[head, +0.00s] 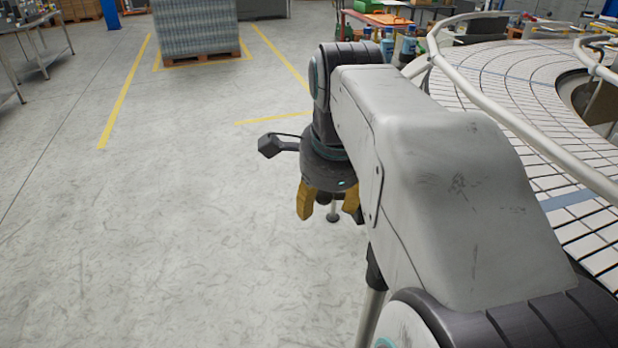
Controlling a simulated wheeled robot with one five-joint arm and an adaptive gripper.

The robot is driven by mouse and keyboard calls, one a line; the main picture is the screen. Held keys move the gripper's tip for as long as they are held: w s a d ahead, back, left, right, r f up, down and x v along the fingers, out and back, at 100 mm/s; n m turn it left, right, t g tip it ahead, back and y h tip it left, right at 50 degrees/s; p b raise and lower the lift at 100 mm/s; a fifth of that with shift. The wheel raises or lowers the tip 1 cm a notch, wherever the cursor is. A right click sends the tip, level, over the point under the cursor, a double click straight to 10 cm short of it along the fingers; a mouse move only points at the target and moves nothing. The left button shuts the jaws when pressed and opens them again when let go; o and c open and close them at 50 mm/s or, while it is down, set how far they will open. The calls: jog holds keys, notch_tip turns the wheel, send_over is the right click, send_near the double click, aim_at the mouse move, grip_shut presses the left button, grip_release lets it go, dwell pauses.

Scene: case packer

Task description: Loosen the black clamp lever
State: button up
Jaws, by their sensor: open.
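My gripper (328,206) hangs from the end of my arm near the middle of the head view, pointing down over the floor beside the conveyor. Its two yellow fingers are apart. A small dark rounded shape shows between them; I cannot tell whether it is part of the gripper or something behind it. No object is clearly held. I cannot make out the black clamp lever in this view. My arm covers much of the conveyor's near side and could hide it.
A curved conveyor (520,95) with white slats fills the right side, edged by a pale tubular guide rail (510,118). A loaded pallet (197,30) stands at the back. A metal table (38,20) is at far left. The floor (150,240) at left is clear.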

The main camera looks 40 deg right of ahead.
jog(key=v, duration=1.2)
jog(key=shift+d, duration=0.1)
